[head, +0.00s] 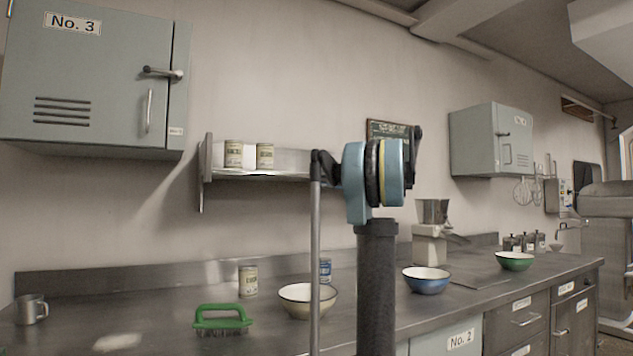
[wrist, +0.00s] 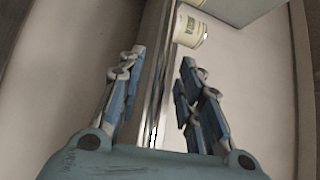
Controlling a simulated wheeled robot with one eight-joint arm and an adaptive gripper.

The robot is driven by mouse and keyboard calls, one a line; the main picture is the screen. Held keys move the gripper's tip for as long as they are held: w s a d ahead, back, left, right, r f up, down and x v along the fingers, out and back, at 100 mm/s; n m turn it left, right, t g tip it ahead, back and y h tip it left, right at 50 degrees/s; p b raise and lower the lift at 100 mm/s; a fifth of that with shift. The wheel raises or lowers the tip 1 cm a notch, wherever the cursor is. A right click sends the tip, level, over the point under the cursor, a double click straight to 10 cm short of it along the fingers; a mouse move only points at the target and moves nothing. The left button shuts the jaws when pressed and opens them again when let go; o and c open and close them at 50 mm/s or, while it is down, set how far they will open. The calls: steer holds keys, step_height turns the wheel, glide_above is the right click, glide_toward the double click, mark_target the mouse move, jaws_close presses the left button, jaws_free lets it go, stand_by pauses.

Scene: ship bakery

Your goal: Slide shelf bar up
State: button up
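The wall shelf (head: 285,165) is grey metal and carries two labelled cans (head: 233,154) (head: 265,156). In the wrist view a long, thin, shiny metal strip, apparently the shelf bar (wrist: 157,88), runs from the top edge down toward my gripper's palm. My gripper (wrist: 163,57) is open, with one blue-grey finger on each side of this strip. Neither finger appears closed on it, and I cannot tell whether either touches it. In the head view my arm covers the shelf's right end, and the gripper cannot be made out there.
A can (wrist: 190,28) stands close to the right finger in the wrist view. Below the shelf, the counter (head: 170,300) holds a cream bowl (head: 297,303), a blue bowl (head: 427,282), a green brush (head: 222,319) and a can (head: 248,281). A cabinet (head: 95,75) hangs left.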

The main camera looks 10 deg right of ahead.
mark_target(320, 177)
steer(key=shift+x, duration=1.8)
